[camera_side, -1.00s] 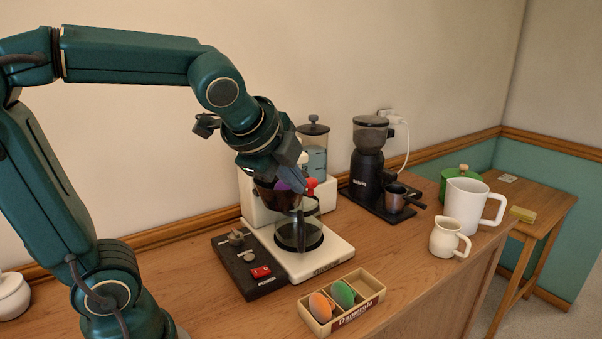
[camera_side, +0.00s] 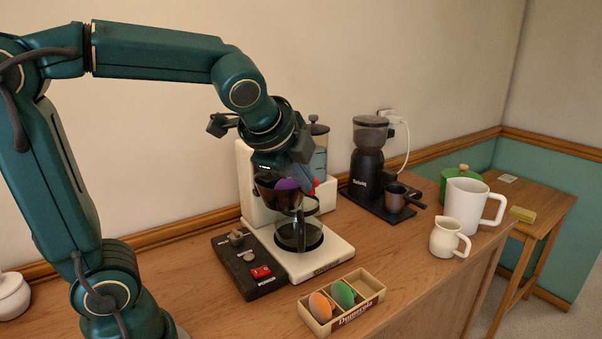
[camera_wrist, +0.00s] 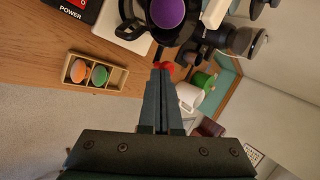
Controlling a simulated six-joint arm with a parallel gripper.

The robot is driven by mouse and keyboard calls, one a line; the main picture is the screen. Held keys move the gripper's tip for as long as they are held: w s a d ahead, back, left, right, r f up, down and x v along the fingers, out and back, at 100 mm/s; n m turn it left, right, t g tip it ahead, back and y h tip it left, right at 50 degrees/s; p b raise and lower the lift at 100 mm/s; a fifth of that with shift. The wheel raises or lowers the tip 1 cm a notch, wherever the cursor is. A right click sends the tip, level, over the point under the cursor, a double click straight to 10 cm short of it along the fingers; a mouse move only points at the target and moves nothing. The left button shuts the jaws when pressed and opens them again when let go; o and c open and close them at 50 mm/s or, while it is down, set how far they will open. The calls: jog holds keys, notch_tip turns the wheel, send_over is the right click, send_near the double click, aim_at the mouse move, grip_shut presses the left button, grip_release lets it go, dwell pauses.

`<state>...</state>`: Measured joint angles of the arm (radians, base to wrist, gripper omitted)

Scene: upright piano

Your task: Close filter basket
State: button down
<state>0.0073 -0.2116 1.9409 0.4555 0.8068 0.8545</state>
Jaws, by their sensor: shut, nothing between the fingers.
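The coffee maker (camera_side: 256,209) is white. Its dark filter basket (camera_side: 268,191) sits above the glass carafe (camera_side: 297,233) and appears to stick out from the body. A purple pod (camera_side: 287,184) lies in the basket and shows from above in the wrist view (camera_wrist: 167,12). A red knob (camera_side: 314,186) at the basket's right is partly hidden in the side view; red also shows just beyond my fingertips in the wrist view (camera_wrist: 165,66). My gripper (camera_wrist: 160,72) is shut and empty, close to the red knob. I cannot tell whether they touch.
A black switch panel (camera_side: 247,268) adjoins the machine's left. An open wooden box (camera_side: 374,286) with orange and green pods stands in front. A black grinder (camera_side: 367,168), a white pitcher (camera_side: 462,206) and a cream jug (camera_side: 445,239) are to the right.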

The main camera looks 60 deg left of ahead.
jog(key=shift+w, duration=0.2)
jog(key=w+a+n+g+y, duration=0.1)
jog(key=w+a+n, duration=0.1)
jog(key=w, duration=0.9)
jog(key=shift+a+n, duration=0.3)
jog(key=shift+a, duration=0.25)
dwell(0.5)
